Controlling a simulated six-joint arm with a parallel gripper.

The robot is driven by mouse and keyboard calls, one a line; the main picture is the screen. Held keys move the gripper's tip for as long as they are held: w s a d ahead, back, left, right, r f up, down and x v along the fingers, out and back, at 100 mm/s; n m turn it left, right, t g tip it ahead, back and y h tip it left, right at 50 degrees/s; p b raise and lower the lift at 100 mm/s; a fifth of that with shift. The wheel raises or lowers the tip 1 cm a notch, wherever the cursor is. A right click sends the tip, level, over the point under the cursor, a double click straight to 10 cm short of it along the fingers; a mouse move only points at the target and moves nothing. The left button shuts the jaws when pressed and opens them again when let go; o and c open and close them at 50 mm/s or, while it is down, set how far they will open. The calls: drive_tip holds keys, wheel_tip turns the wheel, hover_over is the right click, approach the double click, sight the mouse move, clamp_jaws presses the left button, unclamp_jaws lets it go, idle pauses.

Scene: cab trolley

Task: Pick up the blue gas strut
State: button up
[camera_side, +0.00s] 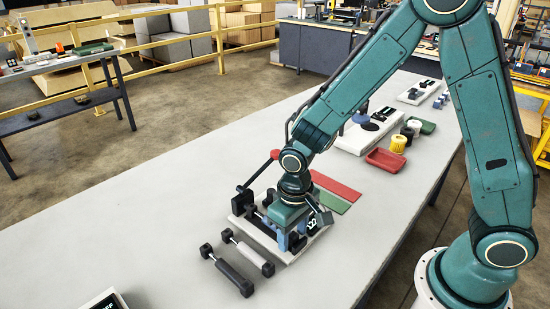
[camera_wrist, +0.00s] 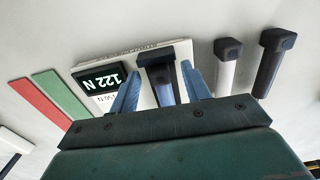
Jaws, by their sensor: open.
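My gripper (camera_side: 291,238) is open and low over a white fixture plate (camera_side: 258,238) in the side view. In the wrist view, the two blue fingers of my gripper (camera_wrist: 161,72) stand apart, one on each side of the blue gas strut (camera_wrist: 166,94). The strut has a black end block and a blue body that runs back under my gripper. Its far end is hidden. I cannot tell whether the fingers touch it. In the side view my gripper mostly hides it.
A light grey strut (camera_side: 250,254) and a dark strut (camera_side: 228,271) lie close beside the plate. A "122 N" display (camera_wrist: 107,81) is by the left finger. Red (camera_side: 335,186) and green (camera_side: 326,200) strips lie behind.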

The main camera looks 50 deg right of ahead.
clamp_jaws()
drive_tip(key=shift+r, duration=0.15)
wheel_tip(320, 180, up, 20)
idle(0.9)
idle(0.4)
